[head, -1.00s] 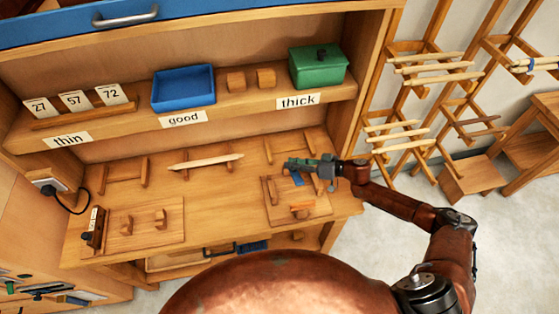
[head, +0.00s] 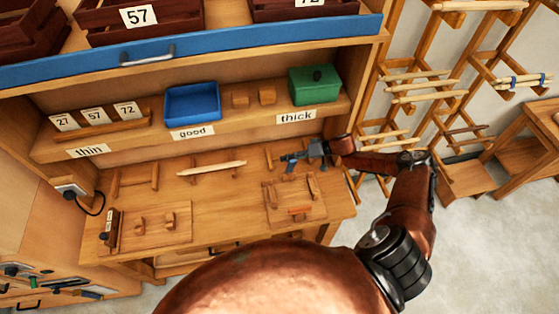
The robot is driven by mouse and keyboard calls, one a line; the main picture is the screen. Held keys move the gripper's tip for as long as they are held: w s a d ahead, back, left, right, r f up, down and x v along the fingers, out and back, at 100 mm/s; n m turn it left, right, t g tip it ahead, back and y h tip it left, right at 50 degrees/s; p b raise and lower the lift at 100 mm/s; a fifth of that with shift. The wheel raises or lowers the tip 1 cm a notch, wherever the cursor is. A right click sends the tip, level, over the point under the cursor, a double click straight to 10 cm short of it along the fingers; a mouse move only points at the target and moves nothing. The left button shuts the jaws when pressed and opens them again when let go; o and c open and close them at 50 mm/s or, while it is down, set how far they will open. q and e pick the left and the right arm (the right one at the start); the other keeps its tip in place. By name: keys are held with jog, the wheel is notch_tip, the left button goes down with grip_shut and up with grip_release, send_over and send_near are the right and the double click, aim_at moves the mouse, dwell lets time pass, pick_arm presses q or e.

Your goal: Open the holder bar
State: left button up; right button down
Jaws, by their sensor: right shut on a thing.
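The right-hand wooden board (head: 290,216) lies on the bench with upright wooden bars, one on its left (head: 271,196) and one slightly tilted on its right (head: 313,186). A small orange-brown block (head: 300,211) sits near its front. I cannot tell for certain which piece is the holder bar. My left gripper is not in view.
A pale stick (head: 211,168) lies across a rack mid-bench. Another pegged board (head: 165,236) is at left. The shelf behind holds a blue tray (head: 192,103), wooden blocks and a green lidded box (head: 314,86). Stick racks (head: 405,90) stand at right. The bench's middle is mostly clear.

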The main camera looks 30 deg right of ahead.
jog(key=shift+w+d+f+b, duration=0.35)
jog(key=shift+w+f+b, duration=0.4)
jog(key=shift+w, duration=0.1)
jog(key=shift+w+d+f+b, duration=0.35)
jog(key=shift+w+f+b, duration=0.3)
jog(key=shift+w+b, duration=0.15)
jog(key=c, duration=1.7)
grip_release()
jog(key=shift+w, duration=0.1)
jog(key=shift+w+r, duration=0.1)
jog(key=shift+r, duration=0.05)
